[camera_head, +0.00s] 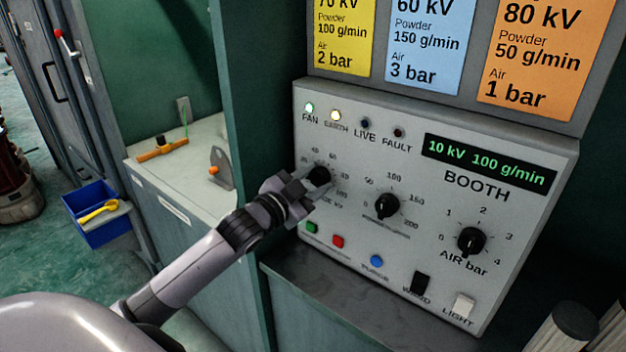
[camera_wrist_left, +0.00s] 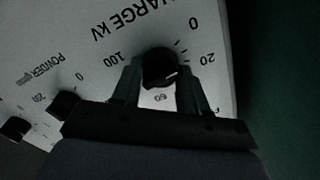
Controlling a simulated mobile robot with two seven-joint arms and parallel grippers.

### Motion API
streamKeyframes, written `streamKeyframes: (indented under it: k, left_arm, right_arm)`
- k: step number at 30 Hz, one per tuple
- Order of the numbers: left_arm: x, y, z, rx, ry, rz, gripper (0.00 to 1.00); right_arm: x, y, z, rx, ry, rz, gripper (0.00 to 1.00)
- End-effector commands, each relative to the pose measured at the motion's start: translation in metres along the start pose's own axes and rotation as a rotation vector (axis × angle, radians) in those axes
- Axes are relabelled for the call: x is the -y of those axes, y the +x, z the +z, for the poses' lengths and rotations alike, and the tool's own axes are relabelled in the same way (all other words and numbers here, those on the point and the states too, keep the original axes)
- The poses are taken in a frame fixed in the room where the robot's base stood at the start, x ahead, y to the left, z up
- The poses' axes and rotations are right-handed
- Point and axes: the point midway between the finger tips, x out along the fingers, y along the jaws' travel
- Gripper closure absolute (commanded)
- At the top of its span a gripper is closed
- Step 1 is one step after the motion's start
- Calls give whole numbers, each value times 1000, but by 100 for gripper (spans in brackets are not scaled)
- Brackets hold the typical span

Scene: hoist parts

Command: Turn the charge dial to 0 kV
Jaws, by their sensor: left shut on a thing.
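The charge dial (camera_head: 319,174) is a round black knob at the left of the grey booth panel (camera_head: 420,262). In the left wrist view the knob (camera_wrist_left: 160,66) sits under the upside-down words CHARGE kV, with a pale mark at its lower right. My left gripper (camera_head: 308,184) is shut on the dial, one finger on each side, also in the left wrist view (camera_wrist_left: 160,80). The gripper hides part of the scale in the head view. The display (camera_head: 488,160) reads 10 kV 100 g/min. My right gripper is out of view.
The powder dial (camera_head: 386,205) and air dial (camera_head: 471,241) are to the right. Green (camera_head: 312,228), red (camera_head: 338,241) and blue (camera_head: 377,261) buttons sit below, near my wrist. The FAN (camera_head: 309,107) and EARTH (camera_head: 336,115) lamps glow. A green wall stands left of the panel.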

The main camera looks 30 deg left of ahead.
Motion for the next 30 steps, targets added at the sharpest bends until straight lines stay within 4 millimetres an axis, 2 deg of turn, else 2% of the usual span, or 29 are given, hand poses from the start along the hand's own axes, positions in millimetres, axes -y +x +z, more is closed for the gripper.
streamKeyframes:
  k: [6,15,30]
  left_arm:
    - [1,0,0,0,-182,-2,87]
    - [1,0,0,0,-350,-1,87]
    - [1,0,0,1,-419,-1,87]
  right_arm:
    - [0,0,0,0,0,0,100]
    - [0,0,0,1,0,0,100]
    - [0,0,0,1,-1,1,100]
